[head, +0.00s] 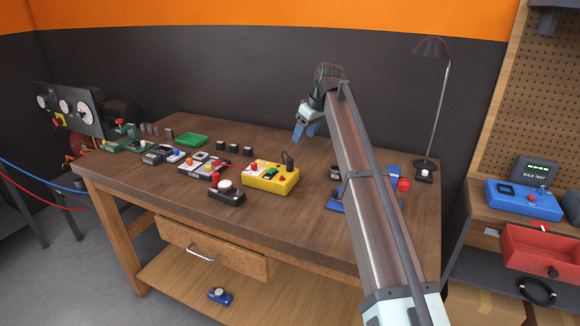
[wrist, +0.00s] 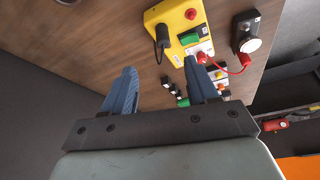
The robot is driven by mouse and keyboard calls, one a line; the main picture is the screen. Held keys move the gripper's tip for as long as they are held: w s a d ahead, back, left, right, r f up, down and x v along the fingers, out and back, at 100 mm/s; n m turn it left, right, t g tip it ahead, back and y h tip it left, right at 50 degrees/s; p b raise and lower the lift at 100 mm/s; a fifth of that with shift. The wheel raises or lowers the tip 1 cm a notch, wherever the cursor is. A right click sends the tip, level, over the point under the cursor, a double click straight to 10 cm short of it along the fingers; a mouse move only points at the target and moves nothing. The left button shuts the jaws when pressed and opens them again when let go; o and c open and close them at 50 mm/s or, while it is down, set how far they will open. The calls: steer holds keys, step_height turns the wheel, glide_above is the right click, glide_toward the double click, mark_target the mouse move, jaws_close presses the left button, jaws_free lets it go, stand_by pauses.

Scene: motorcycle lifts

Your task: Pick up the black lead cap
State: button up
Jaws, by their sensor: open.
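A black lead cap (head: 287,159) stands upright at the back right of the yellow box (head: 258,178). In the wrist view the black cap (wrist: 162,36) shows at the left edge of the yellow box (wrist: 177,18), with a thin dark lead hanging from it. My gripper (head: 306,131) is open and empty above the table, behind the cap in the head view. In the wrist view its two blue fingers (wrist: 165,82) are spread apart, and the cap lies beyond the gap between them, touching neither.
A red lead cap (wrist: 201,57) with a red lead runs to a black box with a white button (wrist: 250,44). Small black blocks (head: 233,149) and a green tray (head: 193,139) stand farther left. A lamp (head: 431,48) stands at the back right.

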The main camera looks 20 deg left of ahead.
mark_target(291, 159)
steer(key=x, duration=0.8)
steer(key=shift+s+a+f, duration=0.15)
steer(key=shift+s+a, duration=0.05)
steer(key=shift+a, duration=0.15)
steer(key=shift+w+x, duration=0.2)
steer(key=shift+x, duration=2.5)
steer(key=shift+a, duration=0.1)
steer(key=shift+c, duration=0.2)
jaws_close()
